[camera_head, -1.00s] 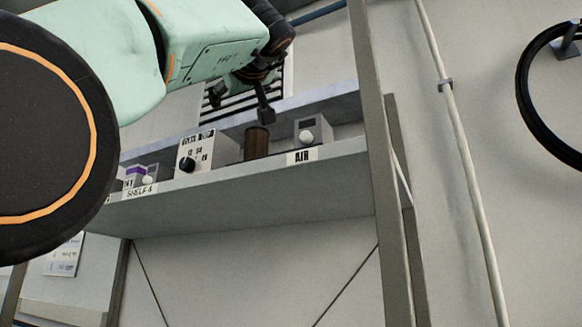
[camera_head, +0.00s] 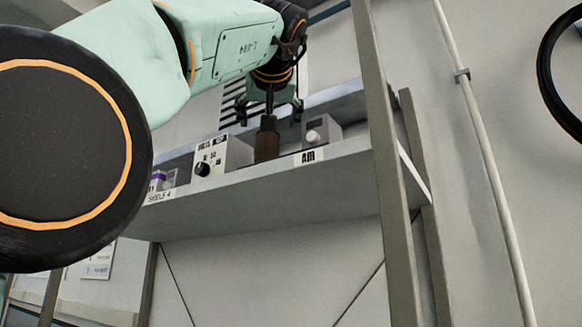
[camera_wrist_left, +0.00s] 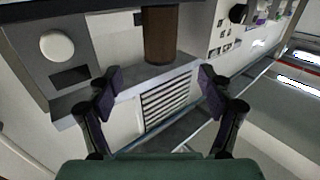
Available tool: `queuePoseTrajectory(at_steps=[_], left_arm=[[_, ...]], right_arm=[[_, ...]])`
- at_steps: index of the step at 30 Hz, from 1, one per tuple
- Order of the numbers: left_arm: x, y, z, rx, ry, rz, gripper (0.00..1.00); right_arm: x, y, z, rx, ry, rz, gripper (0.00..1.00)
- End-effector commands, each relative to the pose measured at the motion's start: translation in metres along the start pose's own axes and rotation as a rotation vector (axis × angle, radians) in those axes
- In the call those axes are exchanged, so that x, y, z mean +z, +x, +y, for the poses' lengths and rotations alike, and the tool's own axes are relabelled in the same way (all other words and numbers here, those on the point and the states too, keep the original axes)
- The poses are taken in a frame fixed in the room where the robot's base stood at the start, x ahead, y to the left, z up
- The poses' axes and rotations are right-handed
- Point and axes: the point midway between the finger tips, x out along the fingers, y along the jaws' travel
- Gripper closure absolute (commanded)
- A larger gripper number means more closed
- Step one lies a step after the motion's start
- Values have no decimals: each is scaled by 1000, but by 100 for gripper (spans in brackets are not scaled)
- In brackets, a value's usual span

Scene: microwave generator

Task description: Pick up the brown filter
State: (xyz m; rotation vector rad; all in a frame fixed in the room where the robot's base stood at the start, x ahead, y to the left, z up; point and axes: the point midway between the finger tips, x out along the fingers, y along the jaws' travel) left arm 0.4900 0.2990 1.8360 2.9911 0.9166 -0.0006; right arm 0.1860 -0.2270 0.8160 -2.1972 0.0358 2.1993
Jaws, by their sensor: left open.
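The brown filter (camera_head: 267,147) is a dark brown upright cylinder on the shelf, between two boxes with knobs. My left gripper (camera_head: 268,112) is over the shelf by the filter's top, and one dark finger covers part of the filter in the head view. In the left wrist view the filter (camera_wrist_left: 161,36) is at the top middle. There my left gripper (camera_wrist_left: 160,82) is open, its two fingers spread left and right with nothing between the tips. The filter stands past the fingertips, in line with the gap. My right gripper is not in view.
A white box with a black knob (camera_head: 222,157) is left of the filter, and a grey box with a white knob (camera_head: 320,132) is right of it. The shelf (camera_head: 270,200) has a raised back edge. A grey post (camera_head: 385,160) stands to the right.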

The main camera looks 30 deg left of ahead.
Motion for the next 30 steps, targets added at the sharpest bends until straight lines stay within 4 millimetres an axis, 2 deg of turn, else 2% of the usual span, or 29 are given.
queuePoseTrajectory(at_steps=[4, 12, 23, 30], left_arm=[[-2, 11, 0, -1, 16, -1, 20], [-4, 45, 2, -2, 14, 0, 20], [-2, 64, 2, -1, 13, 1, 20], [-3, 88, 3, -1, 14, -1, 20]], right_arm=[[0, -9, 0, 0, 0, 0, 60], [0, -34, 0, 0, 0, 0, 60], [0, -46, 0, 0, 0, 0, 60], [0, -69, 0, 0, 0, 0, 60]])
